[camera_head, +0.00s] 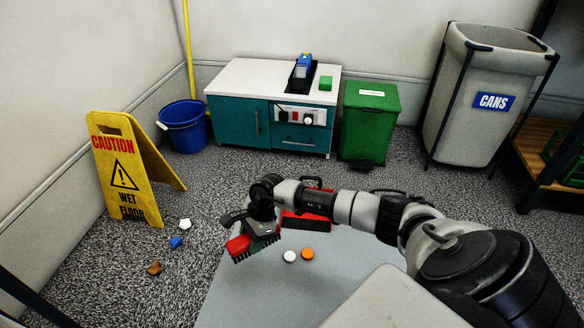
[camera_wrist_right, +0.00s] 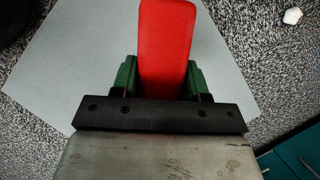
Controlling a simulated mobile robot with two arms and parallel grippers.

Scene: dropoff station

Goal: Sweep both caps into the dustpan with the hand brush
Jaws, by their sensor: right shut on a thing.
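A white cap (camera_head: 289,256) and an orange cap (camera_head: 307,254) lie side by side on the grey mat (camera_head: 262,297). The red dustpan (camera_head: 306,222) is at the mat's far edge, partly hidden behind my right arm. My right gripper (camera_head: 262,228) is shut on the hand brush (camera_head: 240,247), with its dark bristles pointing down, to the left of the caps and apart from them. In the right wrist view the red brush handle (camera_wrist_right: 165,50) sits between the green fingers (camera_wrist_right: 160,78). My left gripper is out of view.
A yellow caution sign (camera_head: 122,165) stands at the left. Several bits of litter, including a white piece (camera_head: 185,224), a blue piece (camera_head: 176,242) and a brown piece (camera_head: 154,268), lie on the speckled floor. A teal cabinet (camera_head: 236,118), blue bucket (camera_head: 184,127), green bin (camera_head: 368,125) and cans bin (camera_head: 470,130) stand behind.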

